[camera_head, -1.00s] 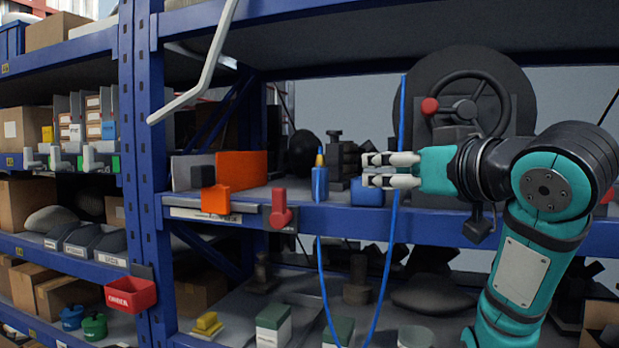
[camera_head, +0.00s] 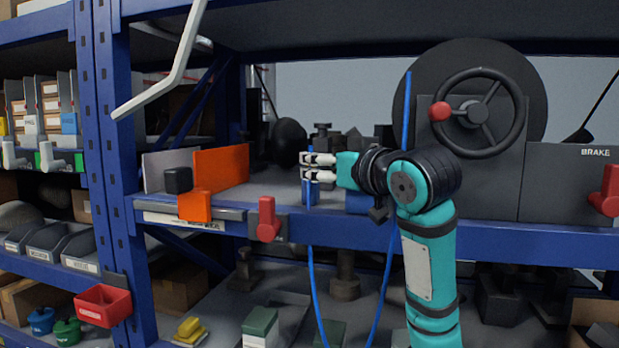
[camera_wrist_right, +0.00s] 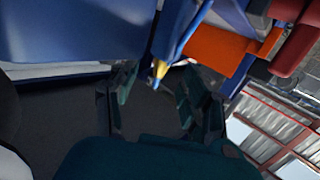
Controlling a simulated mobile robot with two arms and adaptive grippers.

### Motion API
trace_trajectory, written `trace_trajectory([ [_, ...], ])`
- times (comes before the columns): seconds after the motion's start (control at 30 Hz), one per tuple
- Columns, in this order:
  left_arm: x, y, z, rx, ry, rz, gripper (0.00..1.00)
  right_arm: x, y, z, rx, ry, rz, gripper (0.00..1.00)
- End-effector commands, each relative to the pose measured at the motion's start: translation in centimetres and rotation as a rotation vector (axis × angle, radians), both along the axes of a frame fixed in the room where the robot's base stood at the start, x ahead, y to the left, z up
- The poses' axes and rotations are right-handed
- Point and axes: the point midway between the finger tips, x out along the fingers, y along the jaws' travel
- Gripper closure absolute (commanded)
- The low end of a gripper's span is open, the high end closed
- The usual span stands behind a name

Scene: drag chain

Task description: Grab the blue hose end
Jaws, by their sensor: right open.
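The blue hose end (camera_head: 310,192) stands upright at the front of the middle shelf, with its blue hose (camera_head: 314,290) looping down below the shelf edge. My right gripper (camera_head: 308,167) is level with the top of the hose end, and its pale fingers cover the tip in the head view. In the right wrist view the hose end (camera_wrist_right: 172,35) shows its yellow tip near the space between the dark fingers of my right gripper (camera_wrist_right: 155,85). The fingers are apart, and I cannot tell whether either touches the hose end. My left gripper is not in view.
An orange panel (camera_head: 221,168) and an orange block (camera_head: 195,206) are left of the hose end. A red handle (camera_head: 267,218) hangs on the shelf front (camera_head: 500,235). A handwheel (camera_head: 474,112) stands at the right. The blue hose rises again behind my right arm.

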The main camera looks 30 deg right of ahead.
Motion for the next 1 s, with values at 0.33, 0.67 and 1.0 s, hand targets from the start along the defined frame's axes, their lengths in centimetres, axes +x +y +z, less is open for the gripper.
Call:
trace_trajectory([
  [0.33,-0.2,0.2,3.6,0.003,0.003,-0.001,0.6,4.0,-0.1,1.0,0.002,0.005,0.001,0.53],
  [0.67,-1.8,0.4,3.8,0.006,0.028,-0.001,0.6,5.3,-0.3,0.6,0.0,-0.001,0.0,0.53],
  [1.0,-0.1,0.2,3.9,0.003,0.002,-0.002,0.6,5.2,-0.3,0.6,0.0,0.0,0.0,0.9],
])
